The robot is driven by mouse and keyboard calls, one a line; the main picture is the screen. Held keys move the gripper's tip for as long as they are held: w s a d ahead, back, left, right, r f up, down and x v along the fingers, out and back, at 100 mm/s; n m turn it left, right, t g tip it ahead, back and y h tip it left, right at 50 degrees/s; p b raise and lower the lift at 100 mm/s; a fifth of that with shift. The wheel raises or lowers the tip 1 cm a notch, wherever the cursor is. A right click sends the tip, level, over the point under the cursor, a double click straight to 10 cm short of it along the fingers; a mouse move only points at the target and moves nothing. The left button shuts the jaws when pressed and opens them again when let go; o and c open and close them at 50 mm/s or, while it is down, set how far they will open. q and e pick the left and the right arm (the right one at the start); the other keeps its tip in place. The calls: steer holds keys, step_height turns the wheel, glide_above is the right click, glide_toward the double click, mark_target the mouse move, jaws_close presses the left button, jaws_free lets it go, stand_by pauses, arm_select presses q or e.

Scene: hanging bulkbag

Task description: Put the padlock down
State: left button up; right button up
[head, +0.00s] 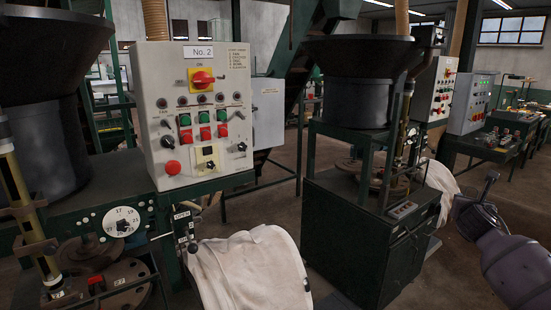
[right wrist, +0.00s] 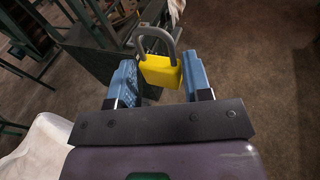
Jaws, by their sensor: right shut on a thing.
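A yellow padlock (right wrist: 161,72) with a grey shackle is held between the blue fingers of my right gripper (right wrist: 160,64) in the right wrist view. The shackle points away from the gripper and looks closed. The padlock is in the air, with brown floor and dark green machine parts behind it. In the head view my right gripper (head: 483,205) is at the right edge, out over the floor and right of the second machine. The padlock cannot be made out clearly there. My left gripper is not in view.
A grey control box (head: 197,115) labelled No. 2 stands at left above a dark green frame and a white bag (head: 255,268). A second machine cabinet (head: 360,235) is in the middle. A bench (head: 500,148) with small items is behind at right.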

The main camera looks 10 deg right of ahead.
steer(key=a+f+n+t+y, duration=0.1)
steer(key=a+f+y, duration=0.15)
steer(key=a, duration=0.45)
steer(key=a+f+n+t+y, duration=0.1)
steer(key=a+f+n, duration=0.1)
steer(key=a+f, duration=0.3)
steer(key=s+a+f+n+t+y, duration=0.1)
steer(key=s+a, duration=0.3)
steer(key=a, duration=0.7)
steer(key=s+a+f+n+t+y+b, duration=0.1)
steer(key=s+a+f+n+y, duration=0.2)
steer(key=a, duration=0.9)
steer(key=s+a+f+n+t+y+b, duration=0.1)
steer(key=s+a+y, duration=0.3)
steer(key=a, duration=0.7)
steer(key=shift+s+a+f+n, duration=0.3)
steer(key=shift+s+f+n, duration=0.1)
steer(key=shift+f+n, duration=0.15)
